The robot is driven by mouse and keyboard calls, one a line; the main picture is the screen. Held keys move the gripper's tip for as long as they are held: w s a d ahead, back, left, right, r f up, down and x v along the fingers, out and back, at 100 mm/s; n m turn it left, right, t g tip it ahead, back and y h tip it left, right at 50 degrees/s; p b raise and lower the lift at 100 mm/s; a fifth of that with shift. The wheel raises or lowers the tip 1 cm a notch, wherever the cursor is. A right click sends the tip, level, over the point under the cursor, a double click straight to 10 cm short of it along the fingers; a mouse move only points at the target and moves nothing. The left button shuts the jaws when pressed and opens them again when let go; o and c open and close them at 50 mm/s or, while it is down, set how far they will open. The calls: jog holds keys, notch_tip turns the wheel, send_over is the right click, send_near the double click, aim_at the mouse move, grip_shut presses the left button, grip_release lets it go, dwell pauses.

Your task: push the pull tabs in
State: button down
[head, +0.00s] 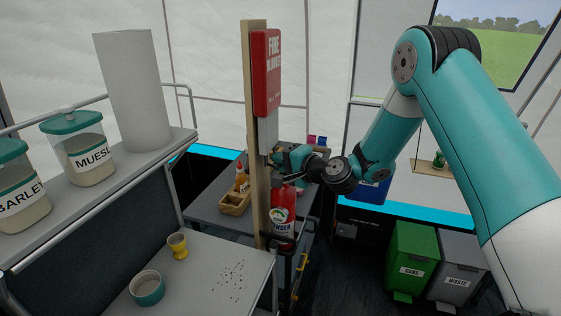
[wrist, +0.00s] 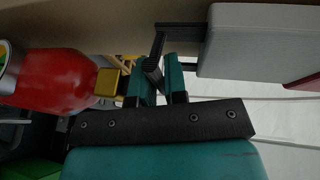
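The red fire blanket case (head: 266,70) hangs on a wooden post, with a pale grey lower part (head: 268,132); that part also shows in the wrist view (wrist: 245,42). Dark pull tabs (wrist: 182,27) stick out from its lower end in the wrist view; they are too small to make out in the head view. My gripper (head: 273,159) is just below the pale part, reaching in from the right. In the wrist view its teal fingers (wrist: 160,60) are close together beside the tabs. A dark strip runs down to the fingertips; whether it is gripped is unclear.
A red powder extinguisher (head: 283,212) stands close below my gripper, its yellow neck (wrist: 108,82) near the fingers. The wooden post (head: 253,190) is directly behind. A wooden caddy (head: 235,203) sits on the counter to the left. Green and grey bins (head: 412,255) stand at right.

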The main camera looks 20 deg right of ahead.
jog(key=p, duration=0.5)
send_near(265, 123)
jog(key=x, duration=0.4)
jog(key=shift+w+a, duration=0.15)
jog(key=shift+w, duration=0.15)
jog(key=c, duration=1.3)
grip_release()
jog(key=shift+r, duration=0.1)
jog(key=shift+o, duration=0.5)
jog(key=shift+s, duration=0.1)
jog(key=b+v, duration=0.8)
jog(key=v, duration=0.9)
